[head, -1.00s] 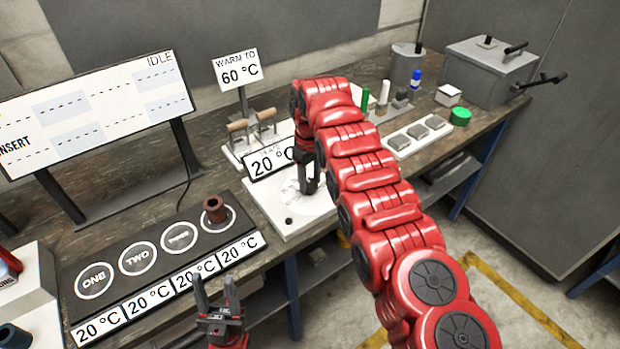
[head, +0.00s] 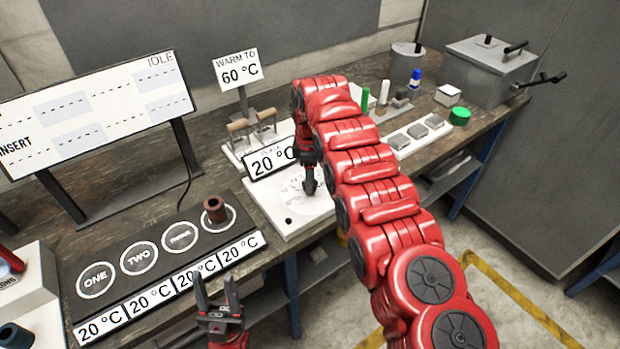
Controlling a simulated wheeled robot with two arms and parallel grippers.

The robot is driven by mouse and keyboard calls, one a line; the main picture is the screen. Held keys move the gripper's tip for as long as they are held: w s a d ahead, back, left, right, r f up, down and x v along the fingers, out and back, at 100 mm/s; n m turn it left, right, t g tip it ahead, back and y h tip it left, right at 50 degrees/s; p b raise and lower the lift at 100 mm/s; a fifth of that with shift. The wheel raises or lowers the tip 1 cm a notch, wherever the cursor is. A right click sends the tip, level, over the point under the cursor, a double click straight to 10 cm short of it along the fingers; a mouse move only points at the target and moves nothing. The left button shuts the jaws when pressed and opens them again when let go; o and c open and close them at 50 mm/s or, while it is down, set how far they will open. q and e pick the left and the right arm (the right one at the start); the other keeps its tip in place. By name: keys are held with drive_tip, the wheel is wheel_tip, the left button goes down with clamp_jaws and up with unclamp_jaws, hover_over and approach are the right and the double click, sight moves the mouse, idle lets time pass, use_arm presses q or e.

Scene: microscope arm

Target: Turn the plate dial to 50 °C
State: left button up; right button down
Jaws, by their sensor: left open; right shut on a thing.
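The plate (head: 283,222) is a white slab on the bench with a round dial face (head: 298,196) on its top. Its sign (head: 268,163) reads 20 °C. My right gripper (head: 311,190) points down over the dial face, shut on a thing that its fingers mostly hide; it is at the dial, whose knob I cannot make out. My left gripper (head: 218,296) is open and empty, fingers up, in front of the bench's near edge.
A black strip (head: 152,262) with round spots and a brown cup-like piece (head: 215,210) lies left of the plate. A card (head: 237,68) reads WARM TO 60 °C. A rack with wooden handles (head: 250,132) stands behind.

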drive_tip(key=shift+n, duration=0.4)
drive_tip(key=shift+f, duration=0.1)
idle(0.4)
drive_tip(key=shift+n, duration=0.7)
idle(0.5)
drive_tip(key=shift+c, duration=1.5)
unclamp_jaws()
